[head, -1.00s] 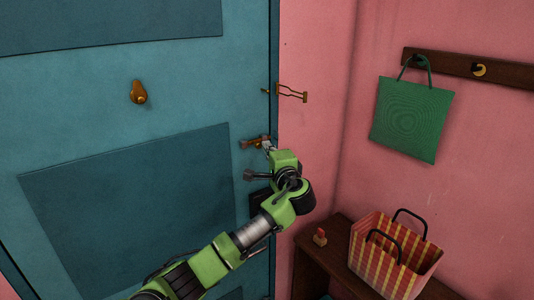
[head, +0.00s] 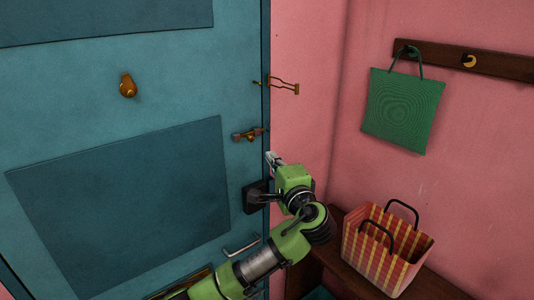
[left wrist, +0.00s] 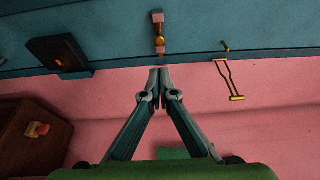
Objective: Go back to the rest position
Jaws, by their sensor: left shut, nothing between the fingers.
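My left gripper (head: 273,158) is in front of the door's right edge, just below and right of the brass latch (head: 248,135). In the left wrist view its two fingertips (left wrist: 160,78) meet with nothing between them, and the latch (left wrist: 159,42) lies just beyond, apart from them. My left arm comes in from the bottom and hides part of the door edge and bench. My right gripper is not in view.
The teal door (head: 120,190) has a brass knob (head: 128,86), a dark lock box (head: 255,196) and a brass door guard (head: 283,86) beside it. A striped bag (head: 385,250) stands on the wooden bench (head: 350,275). A green bag (head: 402,110) hangs from the rack (head: 440,56).

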